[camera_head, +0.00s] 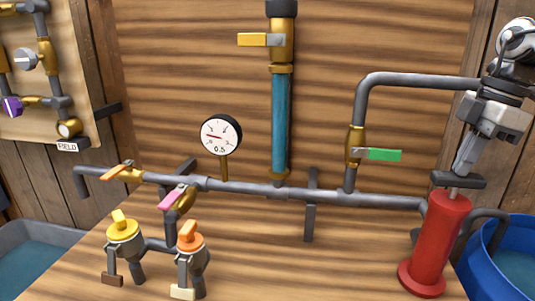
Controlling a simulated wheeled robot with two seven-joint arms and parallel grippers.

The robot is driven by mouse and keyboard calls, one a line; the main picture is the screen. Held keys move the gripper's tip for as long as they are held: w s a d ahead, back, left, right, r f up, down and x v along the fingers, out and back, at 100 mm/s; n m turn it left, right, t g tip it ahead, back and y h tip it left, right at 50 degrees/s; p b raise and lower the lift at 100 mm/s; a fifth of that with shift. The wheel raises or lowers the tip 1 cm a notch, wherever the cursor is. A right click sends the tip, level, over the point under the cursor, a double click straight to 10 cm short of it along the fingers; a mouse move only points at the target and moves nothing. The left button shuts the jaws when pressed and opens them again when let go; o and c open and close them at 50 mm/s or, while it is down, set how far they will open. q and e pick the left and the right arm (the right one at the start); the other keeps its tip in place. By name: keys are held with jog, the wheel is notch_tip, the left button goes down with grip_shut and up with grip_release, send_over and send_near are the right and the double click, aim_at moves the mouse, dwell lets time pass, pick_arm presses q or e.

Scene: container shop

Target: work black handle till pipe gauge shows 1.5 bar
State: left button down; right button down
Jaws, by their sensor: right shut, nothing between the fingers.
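The black handle (445,179) is a short bar on the rod of a red pump (435,246), at the right of the head view. It sits just above the pump's top, with a little rod showing. My right gripper (464,170) points down at the handle from above, shut and empty. Its fingertips are at the bar's top; I cannot tell if they touch. The pipe gauge (221,134) is a round white dial on a brass stem on the horizontal pipe (240,187). Its red needle points left, and 0.5 is printed below. My left gripper is out of view.
A green-handled valve (383,154) sits on the bent pipe at right. Blue liquid fills an upright tube (279,122) under a yellow-handled valve (254,39). Orange, pink and yellow valves stand at left. A blue tub (483,268) is beside the pump; a grey basin (30,235) is at left.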

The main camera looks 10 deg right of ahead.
jog(key=shift+a+p+v, duration=0.2)
jog(key=shift+p+v, duration=0.7)
jog(key=shift+v, duration=0.05)
jog(key=shift+a+p+v, duration=0.15)
jog(key=shift+p+v, duration=0.8)
jog(key=shift+a+p+v, duration=0.2)
jog(key=shift+p+v, duration=0.7)
jog(key=shift+v, duration=0.05)
jog(key=shift+w+r, duration=0.1)
jog(key=shift+w, duration=0.2)
jog(key=shift+s, duration=0.15)
